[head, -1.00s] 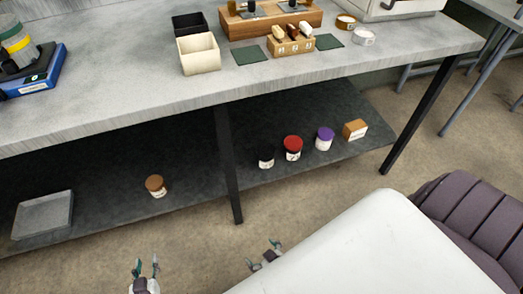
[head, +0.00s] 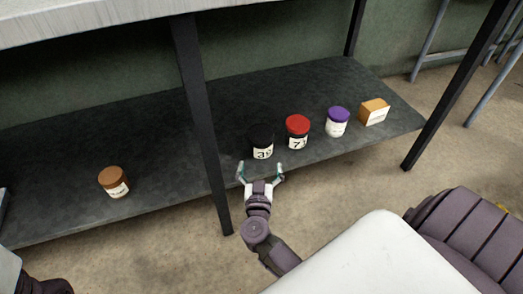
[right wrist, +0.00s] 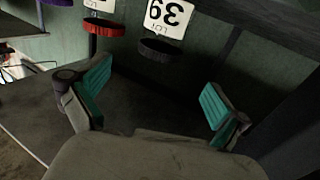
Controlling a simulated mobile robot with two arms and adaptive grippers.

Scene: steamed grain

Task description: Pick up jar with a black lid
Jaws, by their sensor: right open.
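The jar with a black lid (head: 262,142) stands upright on the dark lower shelf, just right of the table's middle leg. Its white label reads something like "39". In the right wrist view the jar's label (right wrist: 168,17) and black lid appear upside down at the top, beyond the fingers. My right gripper (head: 261,172) is open and empty in front of the jar, its two teal-padded fingers spread and pointing at it. In the right wrist view the open gripper (right wrist: 157,92) has nothing between its fingers.
A red-lidded jar (head: 297,132) stands close right of the black-lidded one, then a purple-lidded jar (head: 337,122) and a small orange-brown box (head: 374,112). A brown-lidded jar (head: 114,182) stands left of the black table leg (head: 200,110). The tabletop (head: 80,18) overhangs the shelf.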

